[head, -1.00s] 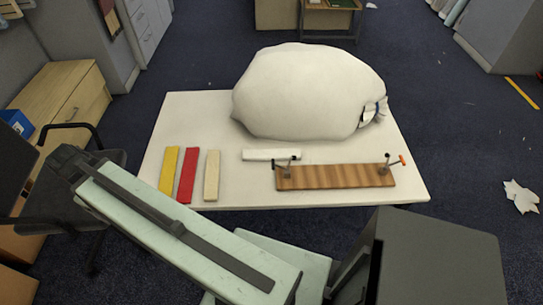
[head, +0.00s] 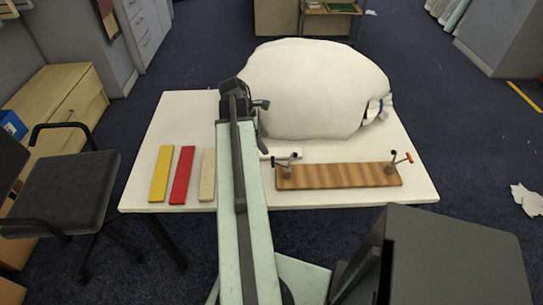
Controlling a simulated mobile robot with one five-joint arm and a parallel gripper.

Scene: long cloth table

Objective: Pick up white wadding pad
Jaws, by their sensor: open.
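The white wadding pad (head: 281,153) looks to be the small, flat white bar lying on the table (head: 180,115), just in front of a large puffy white bundle (head: 315,85). Its left end is partly hidden by my arm. My gripper (head: 259,113) is dark and open, with nothing visible between its jaws. It appears in front of the left side of the bundle, just above and left of the pad in the picture. I cannot tell its exact height or whether it touches the bundle.
A yellow strip (head: 161,174), a red strip (head: 182,175) and a cream strip (head: 207,175) lie at the front left. A striped wooden board (head: 335,177) with clamps at both ends lies front right, close to the pad. A dark chair (head: 70,185) stands left of the table.

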